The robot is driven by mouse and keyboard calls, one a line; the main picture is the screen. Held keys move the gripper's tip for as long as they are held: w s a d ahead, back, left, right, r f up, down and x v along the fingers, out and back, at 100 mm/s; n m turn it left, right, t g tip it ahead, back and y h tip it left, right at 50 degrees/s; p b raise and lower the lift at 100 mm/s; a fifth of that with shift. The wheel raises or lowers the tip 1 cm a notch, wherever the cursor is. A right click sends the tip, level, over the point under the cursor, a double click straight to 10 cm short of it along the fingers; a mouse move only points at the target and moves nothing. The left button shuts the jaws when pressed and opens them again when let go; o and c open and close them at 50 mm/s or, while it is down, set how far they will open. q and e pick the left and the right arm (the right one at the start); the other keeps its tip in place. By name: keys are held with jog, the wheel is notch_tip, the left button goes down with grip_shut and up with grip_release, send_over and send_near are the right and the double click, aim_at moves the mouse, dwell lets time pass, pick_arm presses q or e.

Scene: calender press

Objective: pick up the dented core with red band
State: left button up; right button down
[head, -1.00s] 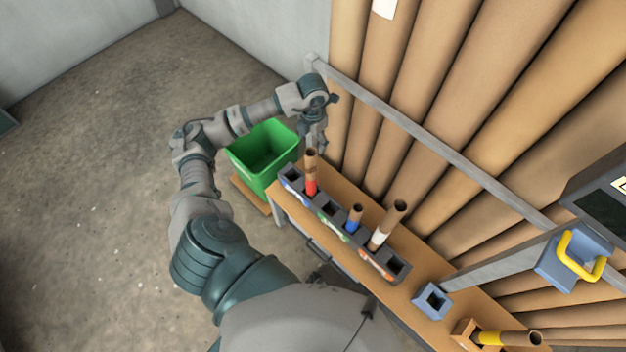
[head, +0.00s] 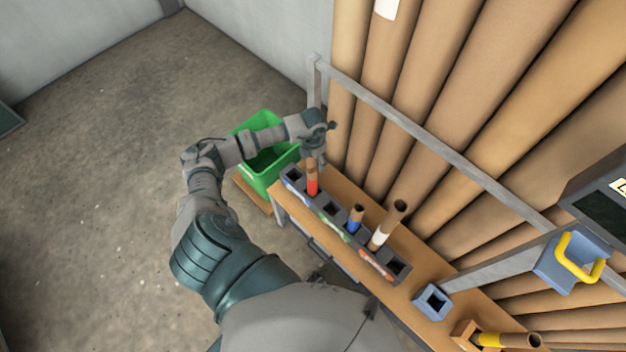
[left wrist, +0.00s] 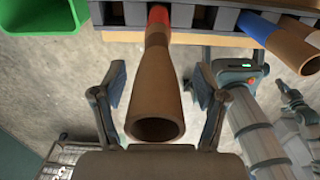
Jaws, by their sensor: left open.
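The core with the red band (head: 312,184) stands in a slot of the dark rack (head: 331,209) on the bench. In the left wrist view the brown core (left wrist: 157,95) points its open end at the camera, with the red band (left wrist: 159,14) at the rack end. My left gripper (head: 316,160) is at the core's upper end. In the left wrist view its two fingers (left wrist: 160,92) are open on either side of the core, with gaps on both sides.
A core with a blue band (head: 355,218) and one with a white band (head: 385,228) stand in the same rack. A green bin (head: 262,180) is beside the bench end. A rail (head: 420,118) and large brown rolls (head: 480,100) stand behind the bench.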

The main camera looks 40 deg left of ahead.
pick_arm(q)
jog(key=shift+a, duration=0.35)
grip_shut()
jog(key=shift+d, duration=0.1)
